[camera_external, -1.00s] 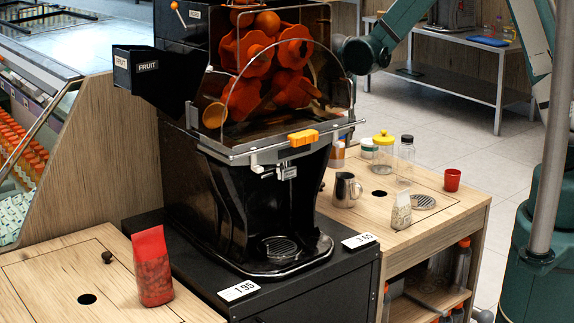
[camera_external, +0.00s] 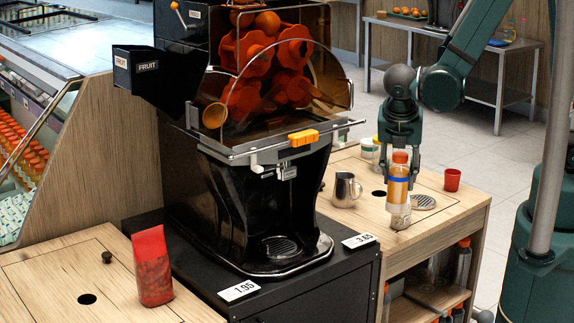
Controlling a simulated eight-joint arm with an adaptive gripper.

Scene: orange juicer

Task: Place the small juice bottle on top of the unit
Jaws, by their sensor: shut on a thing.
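A small juice bottle (camera_external: 398,182) with an orange cap and a blue band is upright in my gripper (camera_external: 400,178). My gripper points down and is shut on the bottle, above the right wooden counter (camera_external: 445,207). The bottle is in front of the clear and yellow-lidded containers and hides part of them. The black juicer unit (camera_external: 262,195) stands to the left on a dark cabinet.
A metal pitcher (camera_external: 346,189) stands left of the bottle and a red cup (camera_external: 452,180) to its right. Price cards (camera_external: 359,241) lie on the dark cabinet. A red bag (camera_external: 151,267) stands on the left counter.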

